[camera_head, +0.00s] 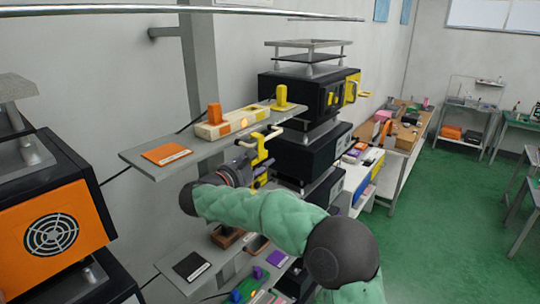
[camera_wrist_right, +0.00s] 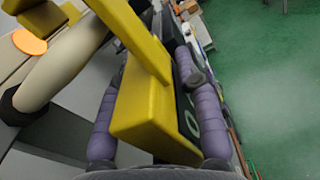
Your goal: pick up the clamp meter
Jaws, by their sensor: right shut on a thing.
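The clamp meter (camera_head: 263,146), yellow with a dark face, is by the front edge of the upper shelf in the head view. It also shows close up in the wrist view (camera_wrist_right: 148,112), where it fills the middle. My right gripper (camera_head: 256,166) is shut on it; its two purple-padded fingers (camera_wrist_right: 160,122) lie on either side of the yellow body. The dark face with a pale round mark is partly covered by a finger. I cannot tell whether the meter touches the shelf. My left gripper is not in view.
The upper shelf (camera_head: 140,157) bears an orange mat (camera_head: 166,154), a cream-and-yellow fixture (camera_head: 222,127) with an orange knob, and a yellow piece (camera_head: 283,99). Black machines (camera_head: 305,92) stand close behind. A lower shelf holds several small items. The green floor at right is open.

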